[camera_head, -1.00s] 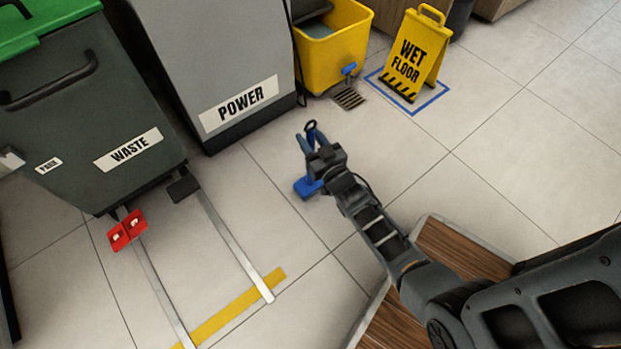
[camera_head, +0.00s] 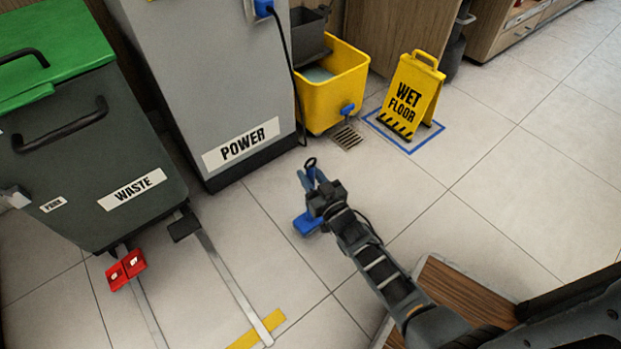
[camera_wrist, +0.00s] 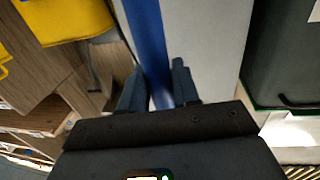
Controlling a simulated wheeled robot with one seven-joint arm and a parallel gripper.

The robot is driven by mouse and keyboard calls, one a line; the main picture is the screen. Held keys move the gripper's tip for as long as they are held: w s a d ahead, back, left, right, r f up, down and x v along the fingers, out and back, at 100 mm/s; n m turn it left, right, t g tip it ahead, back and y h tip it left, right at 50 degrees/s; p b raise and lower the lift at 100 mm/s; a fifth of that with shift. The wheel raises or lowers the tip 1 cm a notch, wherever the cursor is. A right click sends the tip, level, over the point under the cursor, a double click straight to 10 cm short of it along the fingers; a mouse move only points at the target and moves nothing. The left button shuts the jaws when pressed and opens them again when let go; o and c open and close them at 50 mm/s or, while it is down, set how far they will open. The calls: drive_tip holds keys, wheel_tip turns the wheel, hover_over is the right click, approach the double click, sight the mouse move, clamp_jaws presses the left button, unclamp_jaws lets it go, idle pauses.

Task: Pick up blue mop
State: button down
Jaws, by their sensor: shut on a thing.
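The blue mop shows in the head view as a blue head (camera_head: 308,223) below my gripper and a dark ring at the top of its handle above it. My gripper (camera_head: 312,183) is shut on the mop's handle. In the wrist view the blue handle (camera_wrist: 149,45) runs up between the two fingers of my gripper (camera_wrist: 157,85). The middle of the mop is hidden behind my gripper in the head view. I cannot tell whether the mop head touches the floor.
A grey cabinet marked POWER (camera_head: 225,90) and a green-lidded WASTE bin (camera_head: 90,160) stand to the left. A yellow bucket (camera_head: 340,85) and a yellow WET FLOOR sign (camera_head: 411,98) stand behind. A wooden platform (camera_head: 465,300) is at lower right. The tiles right of my gripper are clear.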

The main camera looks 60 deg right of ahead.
wheel_tip(320, 180, up, 3)
drive_tip(key=shift+d+f+p, duration=0.1)
drive_tip(key=shift+f+p, duration=0.05)
drive_tip(key=shift+p, duration=0.55)
drive_tip(key=s+d+r+p, duration=0.6)
drive_tip(key=s+d, duration=0.2)
drive_tip(key=shift+s+r, duration=0.2)
drive_tip(key=shift+r, duration=0.05)
